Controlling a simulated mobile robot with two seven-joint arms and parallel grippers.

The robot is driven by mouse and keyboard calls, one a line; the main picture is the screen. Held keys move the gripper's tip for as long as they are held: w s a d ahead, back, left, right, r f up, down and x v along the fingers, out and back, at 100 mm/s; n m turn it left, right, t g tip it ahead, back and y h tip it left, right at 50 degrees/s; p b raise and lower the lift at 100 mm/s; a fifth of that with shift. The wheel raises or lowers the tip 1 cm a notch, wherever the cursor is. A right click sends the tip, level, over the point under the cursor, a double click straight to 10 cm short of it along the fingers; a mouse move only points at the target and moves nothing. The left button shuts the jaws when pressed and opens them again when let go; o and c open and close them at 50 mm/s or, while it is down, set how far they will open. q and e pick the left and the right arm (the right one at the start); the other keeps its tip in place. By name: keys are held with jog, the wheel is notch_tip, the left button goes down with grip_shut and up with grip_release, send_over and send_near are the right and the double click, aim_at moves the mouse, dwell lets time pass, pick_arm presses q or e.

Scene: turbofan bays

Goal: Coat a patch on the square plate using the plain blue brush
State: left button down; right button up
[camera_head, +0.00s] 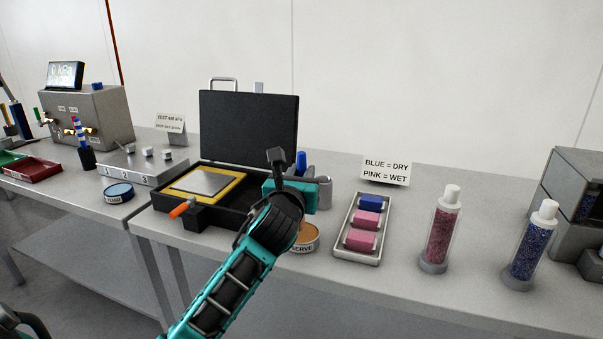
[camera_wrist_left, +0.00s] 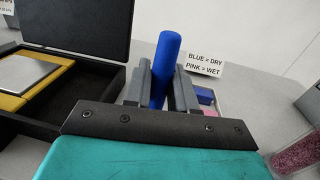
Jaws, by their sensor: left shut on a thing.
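The square grey plate (camera_head: 205,180) lies flat on a yellow pad (camera_head: 235,187) in an open black case (camera_head: 248,140). It also shows at the left of the left wrist view (camera_wrist_left: 25,75). My left gripper (camera_head: 300,180) is just right of the case. It is shut on the plain blue brush (camera_wrist_left: 166,70), whose upright blue handle also shows in the head view (camera_head: 301,162). The brush's lower end is hidden by the gripper. A grey cup (camera_head: 325,192) stands close beside the gripper; I cannot tell whether the brush is in a holder. My right gripper is not in view.
A tin with orange contents (camera_head: 305,236) sits partly behind my arm. A tray (camera_head: 345,250) holds blue and pink blocks. A sign (camera_head: 386,170) and two bead-filled tubes (camera_head: 440,230) stand right. A striped brush (camera_head: 78,130) and blue-lidded tin (camera_head: 118,191) are left.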

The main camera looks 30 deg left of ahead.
aim_at(302, 153)
pick_arm(q)
jog(key=shift+r+p, duration=1.95)
jog(key=shift+p, duration=0.05)
jog(key=shift+r, duration=0.9)
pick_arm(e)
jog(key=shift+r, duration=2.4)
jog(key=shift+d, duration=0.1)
